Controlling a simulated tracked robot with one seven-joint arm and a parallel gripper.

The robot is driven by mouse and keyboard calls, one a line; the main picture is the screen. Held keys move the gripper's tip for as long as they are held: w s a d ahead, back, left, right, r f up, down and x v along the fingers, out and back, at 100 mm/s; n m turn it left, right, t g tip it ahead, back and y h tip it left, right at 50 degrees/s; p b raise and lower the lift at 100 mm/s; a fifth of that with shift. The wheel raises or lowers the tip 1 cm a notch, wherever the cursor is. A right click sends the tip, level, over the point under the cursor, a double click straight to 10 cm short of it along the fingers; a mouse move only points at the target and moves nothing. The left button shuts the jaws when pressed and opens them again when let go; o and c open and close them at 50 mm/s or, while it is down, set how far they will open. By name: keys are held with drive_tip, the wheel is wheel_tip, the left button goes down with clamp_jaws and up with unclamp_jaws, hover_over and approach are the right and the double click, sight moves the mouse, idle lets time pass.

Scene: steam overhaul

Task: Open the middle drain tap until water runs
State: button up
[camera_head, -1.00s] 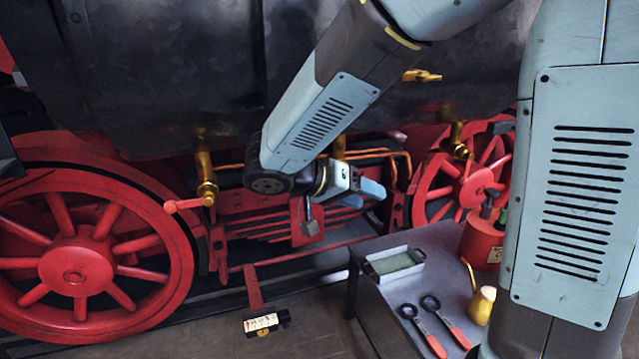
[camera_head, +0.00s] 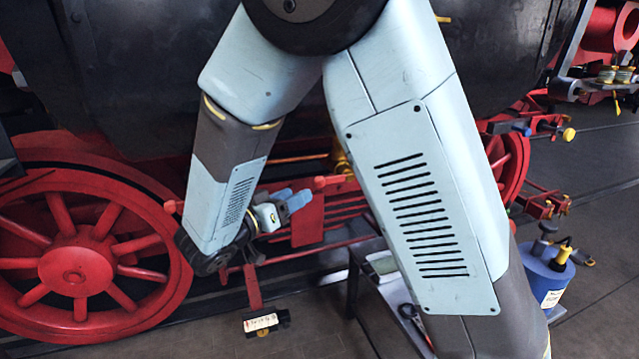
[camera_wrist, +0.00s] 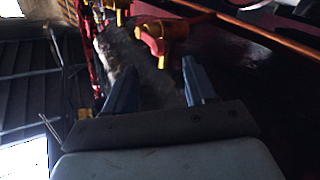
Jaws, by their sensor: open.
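The middle drain tap is a brass fitting (camera_head: 341,160) under the dark boiler side, partly hidden by my arm. Its red lever (camera_head: 330,182) points left. My gripper (camera_head: 293,200) is open and empty, with blue fingers pointing right, just left of and below that lever. In the wrist view, a brass tap (camera_wrist: 177,31) with a red lever (camera_wrist: 152,42) shows beyond the open fingers (camera_wrist: 160,64), not between them. No contact shows. Another brass piece (camera_wrist: 118,8) is at the top. The left tap's body is hidden behind my arm; its red lever tip (camera_head: 170,207) shows. No running water is visible.
A large red wheel (camera_head: 80,270) is at left. A grey table (camera_head: 375,325) is mostly covered by my arm. A copper pipe (camera_wrist: 260,35) runs right of the tap.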

sight(315, 184)
drive_tip(key=x, duration=0.9)
drive_tip(key=shift+w+d, duration=0.2)
drive_tip(key=shift+d, duration=0.05)
drive_tip(key=shift+a, duration=0.15)
clamp_jaws()
